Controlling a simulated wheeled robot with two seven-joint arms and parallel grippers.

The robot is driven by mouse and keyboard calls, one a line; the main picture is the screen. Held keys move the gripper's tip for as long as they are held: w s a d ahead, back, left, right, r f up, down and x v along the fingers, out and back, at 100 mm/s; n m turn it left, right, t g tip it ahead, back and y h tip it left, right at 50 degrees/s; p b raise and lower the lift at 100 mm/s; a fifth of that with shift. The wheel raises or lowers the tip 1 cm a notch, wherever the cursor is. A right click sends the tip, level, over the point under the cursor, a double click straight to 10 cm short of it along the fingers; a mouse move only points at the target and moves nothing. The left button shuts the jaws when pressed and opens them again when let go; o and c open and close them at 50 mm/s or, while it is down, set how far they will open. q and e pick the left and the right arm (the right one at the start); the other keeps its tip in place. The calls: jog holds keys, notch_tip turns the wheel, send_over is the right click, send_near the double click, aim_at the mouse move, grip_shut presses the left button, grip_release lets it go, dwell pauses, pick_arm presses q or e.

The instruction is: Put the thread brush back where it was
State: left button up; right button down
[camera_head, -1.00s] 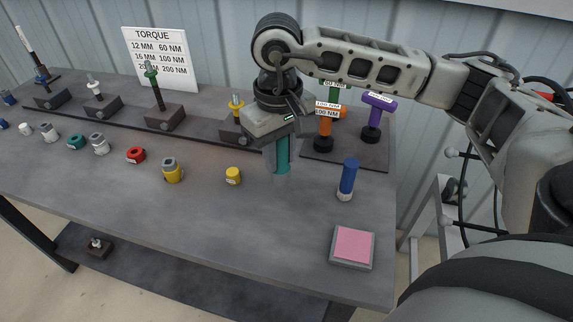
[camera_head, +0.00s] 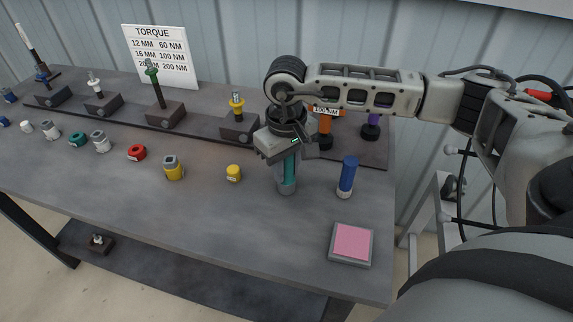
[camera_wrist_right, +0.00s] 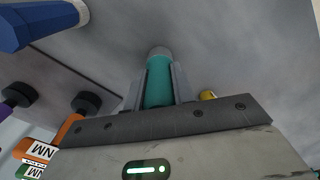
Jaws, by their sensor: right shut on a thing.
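My right gripper (camera_head: 285,186) is shut on an upright teal cylindrical tool (camera_head: 291,168), which looks like the thread brush. It is over the right part of the table, left of an upright blue cylinder with a pale end (camera_head: 347,177). In the right wrist view, the teal tool (camera_wrist_right: 159,88) sits between the two fingers, with a grey end at their tips. I cannot tell whether its lower end touches the table. My left gripper is not in view.
A pink pad on a grey block (camera_head: 352,243) lies near the front right edge. A yellow nut (camera_head: 233,173) lies left of my gripper. Studs on dark blocks (camera_head: 166,115) line the back. Orange (camera_head: 325,131) and purple (camera_head: 371,127) tools stand behind.

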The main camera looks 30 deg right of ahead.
jog(key=c, duration=1.2)
grip_release()
notch_tip(320, 180, up, 12)
jog(key=shift+r, duration=0.15)
